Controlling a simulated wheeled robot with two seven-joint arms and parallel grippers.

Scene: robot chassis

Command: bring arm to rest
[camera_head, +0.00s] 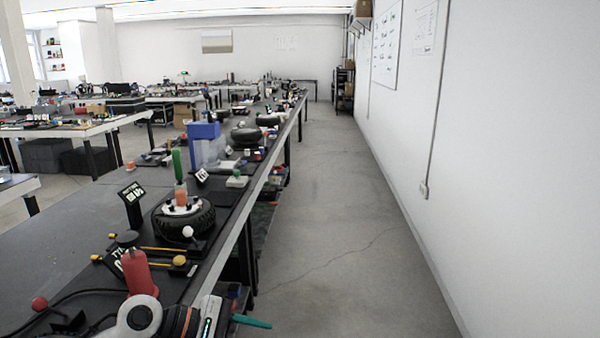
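Neither of my grippers shows in the head view, and I cannot see what they hold or touch. A rounded white-and-grey part with a dark centre (139,316) shows at the bottom edge, over the near end of the long workbench (60,245). I cannot tell whether it is part of my arm or an item on the bench. A slim light-grey piece with a green light strip (208,318) shows to its right.
On the bench are a black tyre (201,218), a red object (138,274), a green-handled tool (177,164) and a blue-topped block (204,131). A teal handle (251,321) juts past the bench's right edge. The concrete aisle (340,230) is clear up to the white wall (520,180).

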